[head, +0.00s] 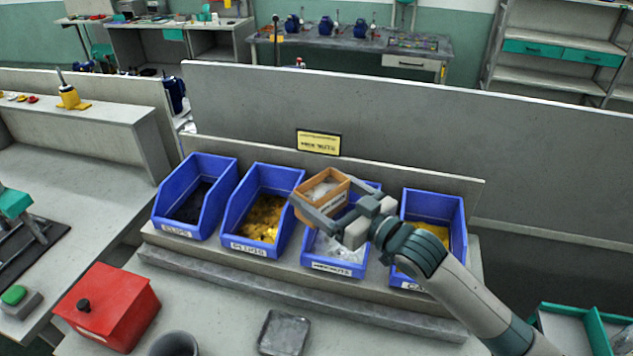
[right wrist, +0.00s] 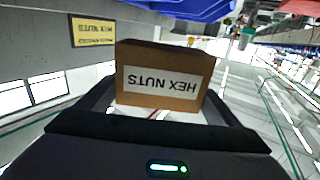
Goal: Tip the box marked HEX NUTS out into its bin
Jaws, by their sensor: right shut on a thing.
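The brown open box (head: 322,192) is in my right gripper (head: 318,217), held above the third blue bin from the left. Whitish pieces show inside it in the head view. In the right wrist view the box (right wrist: 165,77) carries a white label reading HEX NUTS, upside down, between the two fingers (right wrist: 160,100). The third blue bin (head: 338,267) holds whitish pieces; its label is too small to read surely. A yellow sign (head: 318,142) stands behind it and reads HEX NUTS in the right wrist view (right wrist: 92,31). My left gripper is not in view.
Blue bins with dark pieces (head: 163,229) and yellow pieces (head: 240,243) stand to the left. Another blue bin (head: 458,215) stands to the right. A red box (head: 108,305), a grey cup (head: 173,345) and a grey tray (head: 284,332) are on the front bench.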

